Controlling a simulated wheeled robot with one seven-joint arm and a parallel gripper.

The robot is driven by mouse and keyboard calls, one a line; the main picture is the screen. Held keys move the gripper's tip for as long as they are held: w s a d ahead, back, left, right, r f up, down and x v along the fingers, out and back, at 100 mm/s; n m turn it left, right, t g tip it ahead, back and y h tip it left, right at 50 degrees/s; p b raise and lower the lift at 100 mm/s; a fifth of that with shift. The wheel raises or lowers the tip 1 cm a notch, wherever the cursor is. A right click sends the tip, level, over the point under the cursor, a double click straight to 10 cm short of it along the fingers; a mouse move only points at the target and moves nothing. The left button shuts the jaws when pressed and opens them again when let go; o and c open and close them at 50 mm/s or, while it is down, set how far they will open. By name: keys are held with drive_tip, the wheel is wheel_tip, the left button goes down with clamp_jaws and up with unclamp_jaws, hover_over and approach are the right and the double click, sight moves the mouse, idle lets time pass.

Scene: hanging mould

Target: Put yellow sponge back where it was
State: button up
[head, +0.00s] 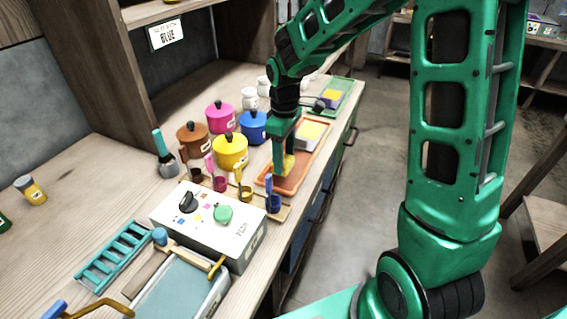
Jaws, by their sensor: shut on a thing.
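My green gripper (285,163) points down over the near part of the orange tray (293,184). It is shut on the yellow sponge (289,166), which shows partly beside the finger. The sponge is low over the tray; I cannot tell whether it touches the tray floor.
Brown, magenta, yellow (230,151) and blue pots stand left of the tray. Small coloured cups with upright handles stand in front of them, near a white control box (208,224). A green tray (342,92) lies beyond. The bench edge runs close on the right.

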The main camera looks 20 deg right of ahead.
drive_tip(key=shift+f, duration=1.2)
drive_tip(key=shift+f, duration=0.1)
drive_tip(key=o, duration=1)
wheel_tip(320, 180, up, 12)
drive_tip(key=s+d+r+m, duration=0.2)
drive_tip(key=s+d+m, duration=0.5)
drive_tip(key=s+d, duration=0.45)
drive_tip(key=s+d+m, duration=0.2)
drive_tip(key=s, duration=0.4)
drive_tip(key=s+d+f+m, duration=0.1)
drive_tip(key=s+d+m, duration=0.1)
drive_tip(key=s, duration=0.4)
drive_tip(key=s+d+f+m, duration=0.1)
drive_tip(key=s+d+m, duration=0.1)
drive_tip(key=s+m, duration=0.2)
drive_tip(key=shift+s, duration=0.9)
